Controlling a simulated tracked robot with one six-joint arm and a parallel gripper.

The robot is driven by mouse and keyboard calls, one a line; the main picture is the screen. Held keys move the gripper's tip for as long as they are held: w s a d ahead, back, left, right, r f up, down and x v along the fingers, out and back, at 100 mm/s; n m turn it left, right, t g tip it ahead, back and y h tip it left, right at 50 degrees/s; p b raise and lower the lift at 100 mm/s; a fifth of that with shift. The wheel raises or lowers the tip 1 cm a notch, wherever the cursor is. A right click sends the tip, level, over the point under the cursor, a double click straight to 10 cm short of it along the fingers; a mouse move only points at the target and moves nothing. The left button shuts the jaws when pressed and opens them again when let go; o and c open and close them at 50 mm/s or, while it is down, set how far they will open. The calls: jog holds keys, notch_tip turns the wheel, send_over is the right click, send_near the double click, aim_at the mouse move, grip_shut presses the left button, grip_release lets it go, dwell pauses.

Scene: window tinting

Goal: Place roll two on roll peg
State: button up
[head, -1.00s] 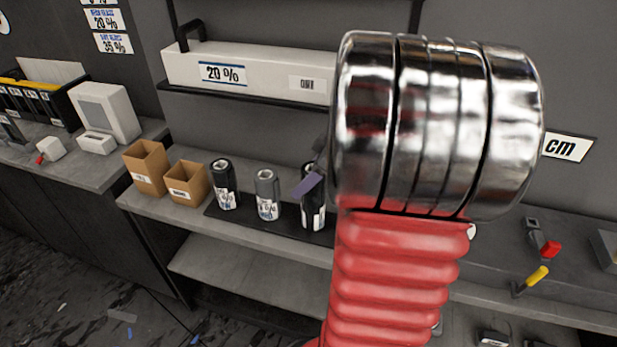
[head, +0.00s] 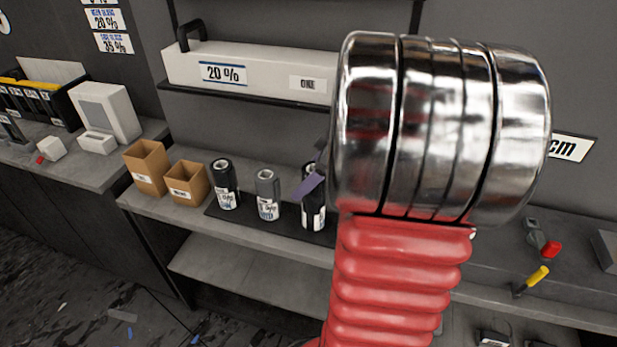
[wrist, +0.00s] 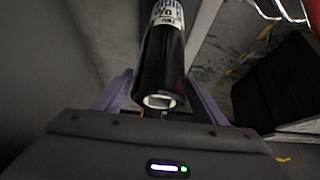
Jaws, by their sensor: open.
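Three film rolls stand upright on a dark mat (head: 285,230) on the shelf: a black left roll (head: 224,185), a grey middle roll (head: 268,195) and a black right roll (head: 314,215). Their labels are too small to read surely, so I cannot tell which is roll two. My gripper (head: 313,182) shows a purple finger at the right roll's upper part; my arm hides the rest. In the wrist view, a black roll (wrist: 161,65) with a white label and a square end hole lies between the open purple fingers. I cannot make out the roll peg.
Two open cardboard boxes (head: 147,167) stand left of the rolls. A long white box (head: 250,73) marked 20 % sits on the shelf above. A yellow-handled tool (head: 531,281) and a red-tipped tool (head: 550,249) lie on the right counter.

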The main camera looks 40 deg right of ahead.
jog(key=v, duration=1.1)
dwell(0.4)
jog(key=s+a+f+m+h, duration=0.1)
jog(key=a+m, duration=0.1)
jog(key=a, duration=1.3)
jog(key=s+a+f+m+h, duration=0.1)
jog(key=s+a+m+h, duration=0.1)
jog(key=a, duration=1.4)
jog(key=shift+s+a+f+m, duration=0.2)
jog(key=shift+s+f+m, duration=0.1)
jog(key=shift+m, duration=0.5)
